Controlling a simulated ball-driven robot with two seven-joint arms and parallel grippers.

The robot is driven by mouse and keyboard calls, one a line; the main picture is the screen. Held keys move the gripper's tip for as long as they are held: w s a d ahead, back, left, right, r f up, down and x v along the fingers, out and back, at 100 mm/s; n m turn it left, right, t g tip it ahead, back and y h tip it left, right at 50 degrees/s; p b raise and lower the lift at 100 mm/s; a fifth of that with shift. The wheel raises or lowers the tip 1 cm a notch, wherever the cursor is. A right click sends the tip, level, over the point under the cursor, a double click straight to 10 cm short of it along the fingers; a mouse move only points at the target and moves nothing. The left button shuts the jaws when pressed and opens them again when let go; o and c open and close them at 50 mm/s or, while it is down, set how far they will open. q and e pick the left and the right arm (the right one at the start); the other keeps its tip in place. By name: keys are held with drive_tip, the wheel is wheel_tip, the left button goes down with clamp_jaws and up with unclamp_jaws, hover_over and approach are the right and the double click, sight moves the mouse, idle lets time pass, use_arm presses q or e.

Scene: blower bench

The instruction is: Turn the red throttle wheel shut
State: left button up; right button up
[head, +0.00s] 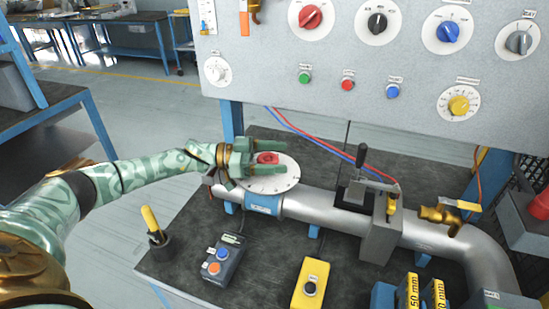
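The red throttle wheel (267,158) sits on a round white dial plate (285,180) on top of the silver pipe, near the pipe's left end. My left gripper (268,157) reaches in from the left over the plate. Its two green fingers lie on the far and near sides of the red wheel, with the wheel between them. The fingers look spread, with a small gap to the wheel; contact cannot be made out clearly. The wheel's left part is close to the gripper's palm. My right gripper is not in view.
A lever valve (360,178) and a grey block (380,232) stand along the pipe to the right. A control panel (375,70) with dials overhangs the bench's back.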

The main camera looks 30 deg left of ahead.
use_arm(q)
drive_tip(key=shift+f, duration=0.1)
drive_tip(key=v, duration=1.6)
drive_tip(key=shift+a, duration=0.2)
